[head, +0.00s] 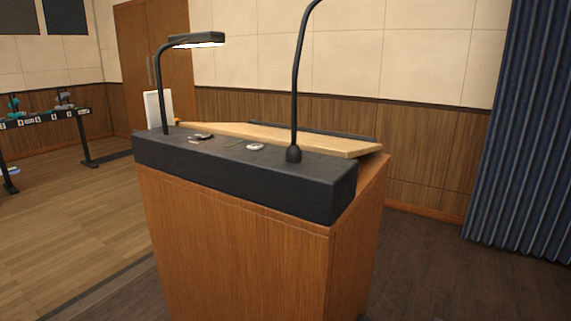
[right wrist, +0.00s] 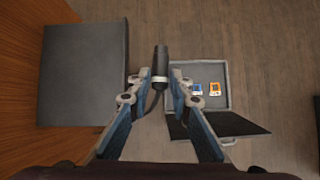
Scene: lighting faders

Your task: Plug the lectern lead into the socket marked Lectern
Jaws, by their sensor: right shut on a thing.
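My right gripper (right wrist: 159,78) shows in the right wrist view. It is shut on a black cylindrical plug (right wrist: 160,58) with a pale band near its lower end. A dark lead bends away from the plug between the fingers. I cannot read any marking on it. No socket marked Lectern can be made out in either view. The wooden lectern (head: 237,245) stands in the middle of the head view, with a dark top ledge (head: 250,178). Neither gripper shows in the head view, and my left gripper is in no view.
A lamp (head: 198,41) and a gooseneck microphone (head: 294,100) rise from the lectern. An open case (right wrist: 213,72) with orange and blue items lies below, right of the gripper. A dark grey block (right wrist: 83,70) is on its left. A table (head: 42,118) stands far left.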

